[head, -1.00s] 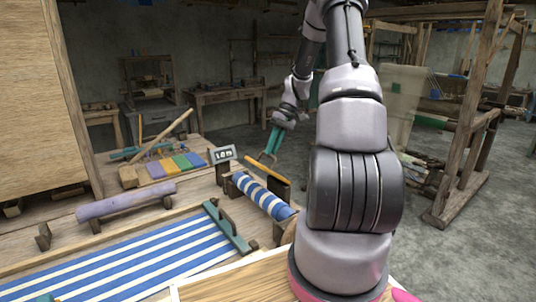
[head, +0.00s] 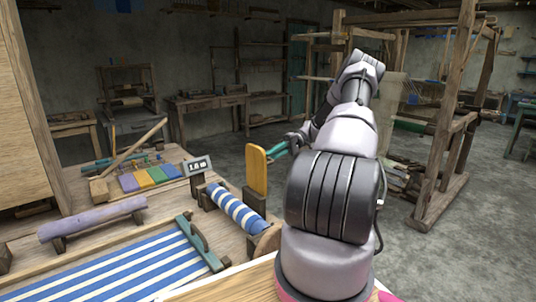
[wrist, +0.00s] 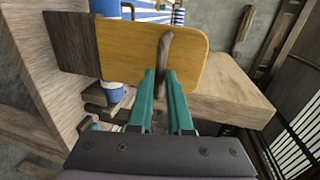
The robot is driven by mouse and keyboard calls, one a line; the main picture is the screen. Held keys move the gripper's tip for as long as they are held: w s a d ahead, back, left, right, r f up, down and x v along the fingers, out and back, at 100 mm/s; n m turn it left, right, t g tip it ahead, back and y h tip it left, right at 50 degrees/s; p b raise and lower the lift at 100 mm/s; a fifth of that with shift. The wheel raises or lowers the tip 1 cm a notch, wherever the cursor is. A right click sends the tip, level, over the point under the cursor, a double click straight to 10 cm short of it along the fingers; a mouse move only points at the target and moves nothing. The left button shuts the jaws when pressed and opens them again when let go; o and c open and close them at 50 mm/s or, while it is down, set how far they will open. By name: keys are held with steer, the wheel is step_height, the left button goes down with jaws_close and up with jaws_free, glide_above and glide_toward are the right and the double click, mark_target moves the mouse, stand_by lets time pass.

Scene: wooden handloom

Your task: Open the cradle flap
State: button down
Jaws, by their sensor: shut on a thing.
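The yellow cradle flap (head: 258,171) stands upright at the far right end of the striped cloth roll (head: 237,208), which rests in its wooden cradle (head: 198,188). In the wrist view the flap (wrist: 125,48) fills the upper middle, with a brown wooden handle (wrist: 164,62) on its face. My gripper (wrist: 161,77) has green fingers on either side of that handle and is shut on it. In the head view my gripper (head: 279,149) is at the right side of the flap. The fingertips are partly hidden there.
A number sign (head: 198,166) stands left of the flap.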

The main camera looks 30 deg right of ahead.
steer(key=shift+w+d+f, duration=0.1)
steer(key=shift+d+f, duration=0.5)
steer(key=shift+d, duration=0.1)
steer(key=shift+f, duration=0.15)
steer(key=c, duration=0.8)
jaws_free()
steer(key=shift+c, duration=0.2)
steer(key=v, duration=1.1)
steer(key=shift+a, duration=0.15)
